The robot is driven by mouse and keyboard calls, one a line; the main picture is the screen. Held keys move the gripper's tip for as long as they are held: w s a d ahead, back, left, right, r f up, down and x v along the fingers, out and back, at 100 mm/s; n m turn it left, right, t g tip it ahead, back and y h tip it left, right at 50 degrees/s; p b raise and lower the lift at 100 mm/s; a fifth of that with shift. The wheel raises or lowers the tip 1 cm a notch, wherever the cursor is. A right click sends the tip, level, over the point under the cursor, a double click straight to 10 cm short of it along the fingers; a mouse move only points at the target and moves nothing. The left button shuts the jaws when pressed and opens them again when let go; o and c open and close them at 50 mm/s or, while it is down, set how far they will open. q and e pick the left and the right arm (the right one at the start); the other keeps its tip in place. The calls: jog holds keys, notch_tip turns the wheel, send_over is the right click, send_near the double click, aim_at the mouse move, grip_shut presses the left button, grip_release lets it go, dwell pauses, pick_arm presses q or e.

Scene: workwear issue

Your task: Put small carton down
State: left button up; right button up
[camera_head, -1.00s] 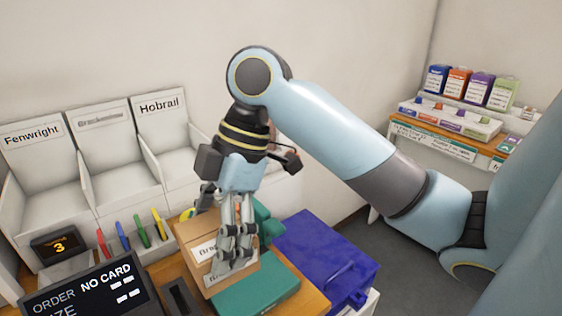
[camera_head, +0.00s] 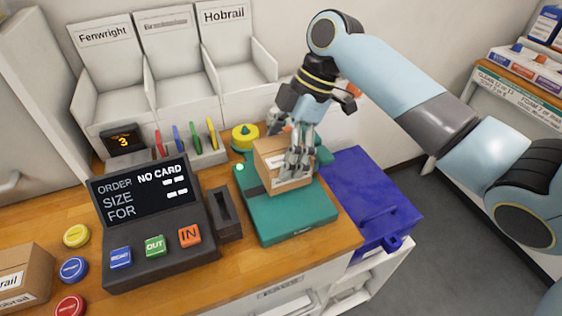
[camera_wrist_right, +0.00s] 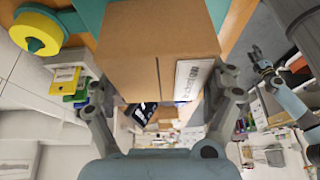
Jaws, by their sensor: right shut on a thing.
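The small brown carton (camera_head: 268,157), with a white label, is in my right gripper (camera_head: 296,168). In the right wrist view the carton (camera_wrist_right: 150,45) fills the space between the fingers (camera_wrist_right: 162,95). The gripper is shut on it, over the back part of the teal pad (camera_head: 290,220) on the counter. I cannot tell whether the carton's underside touches the pad. In the right wrist view, what looks like my left gripper (camera_wrist_right: 262,62) shows small at the right; its jaws are too small to judge.
A yellow round dispenser (camera_head: 245,137) stands behind the pad. A blue crate (camera_head: 360,200) is right of it. An order terminal (camera_head: 150,225) and a slotted dark block (camera_head: 227,215) stand left. Another carton (camera_head: 25,275) is at the front left. The pad's front is clear.

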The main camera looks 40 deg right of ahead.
jog(key=shift+w+f, duration=0.2)
notch_tip(320, 180, down, 4)
jog(key=shift+r+p, duration=0.25)
jog(key=shift+p, duration=0.2)
jog(key=shift+f, duration=0.2)
jog(key=o, duration=1.1)
jog(key=shift+f, duration=0.1)
jog(key=shift+o, duration=0.2)
jog(key=b+v, duration=0.2)
jog(key=v, duration=1)
